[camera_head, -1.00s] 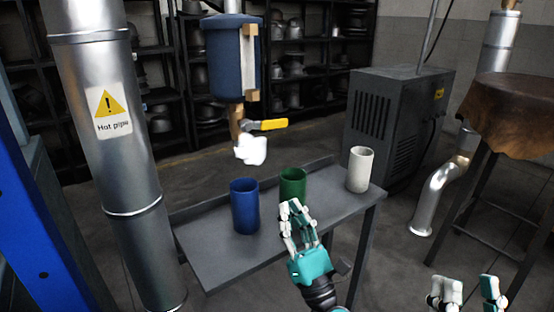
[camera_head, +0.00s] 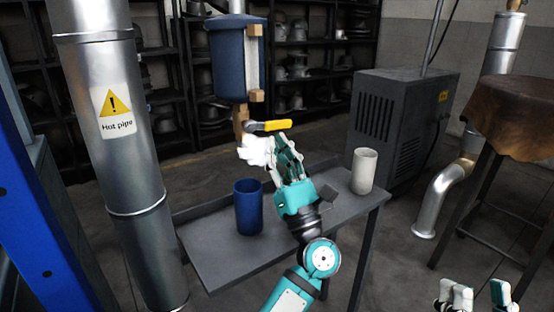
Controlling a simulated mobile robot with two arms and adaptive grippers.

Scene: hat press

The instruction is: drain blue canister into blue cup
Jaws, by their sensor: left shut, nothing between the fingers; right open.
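The blue canister (camera_head: 226,62) hangs at upper left of centre, with a brass outlet pipe (camera_head: 240,120) below it. A yellow valve handle (camera_head: 267,126) sticks out to the right of the outlet. The blue cup (camera_head: 248,207) stands upright on the grey table, below the outlet. My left gripper (camera_head: 284,150) is shut and empty, just below the yellow handle; I cannot tell whether it touches it. My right gripper (camera_head: 474,290) is open and empty at the bottom right. A white puff (camera_head: 257,151) shows under the outlet, partly behind the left fingers.
The grey table (camera_head: 215,262) carries a white cup (camera_head: 363,170) on its right. A hot pipe (camera_head: 112,150) with a warning label stands at left. A dark machine (camera_head: 400,115) and a leather-topped stool (camera_head: 515,110) are at right.

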